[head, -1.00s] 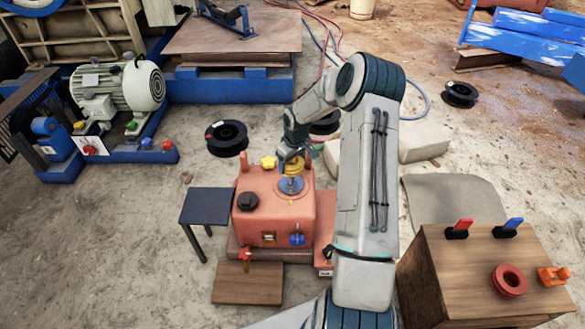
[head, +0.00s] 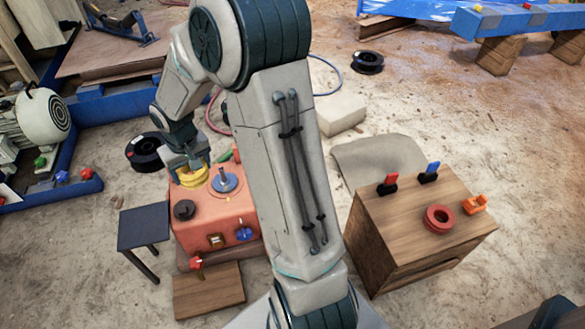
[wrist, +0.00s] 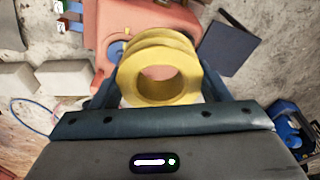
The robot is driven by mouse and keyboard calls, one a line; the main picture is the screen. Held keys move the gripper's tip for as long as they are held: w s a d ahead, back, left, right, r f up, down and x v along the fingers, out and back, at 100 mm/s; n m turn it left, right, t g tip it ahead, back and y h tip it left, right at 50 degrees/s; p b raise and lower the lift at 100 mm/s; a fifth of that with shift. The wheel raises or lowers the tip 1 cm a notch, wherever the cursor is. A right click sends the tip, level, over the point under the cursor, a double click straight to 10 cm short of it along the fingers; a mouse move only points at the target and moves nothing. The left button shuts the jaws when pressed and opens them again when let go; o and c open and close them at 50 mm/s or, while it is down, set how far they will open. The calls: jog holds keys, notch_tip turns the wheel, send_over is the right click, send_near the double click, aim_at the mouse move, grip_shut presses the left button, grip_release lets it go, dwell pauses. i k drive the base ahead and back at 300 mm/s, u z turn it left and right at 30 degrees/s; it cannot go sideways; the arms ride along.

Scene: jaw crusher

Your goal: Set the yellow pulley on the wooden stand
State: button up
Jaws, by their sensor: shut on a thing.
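The yellow pulley (head: 193,178) is in my gripper (head: 187,165), over the left back part of the red machine's top. The wooden stand (head: 405,250) is the brown box on the right. On its top are a red pulley (head: 438,218), a red clip (head: 388,184), a blue clip (head: 429,172) and an orange part (head: 475,204).
My arm crosses between machine and stand. Bare ground lies around the stand.

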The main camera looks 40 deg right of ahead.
aim_at(401, 235)
jog(key=k, duration=0.45)
jog(key=u, duration=1.45)
jog(key=i, duration=0.6)
jog(key=z, duration=4.45)
jog(key=i, duration=0.5)
jog(key=z, duration=0.05)
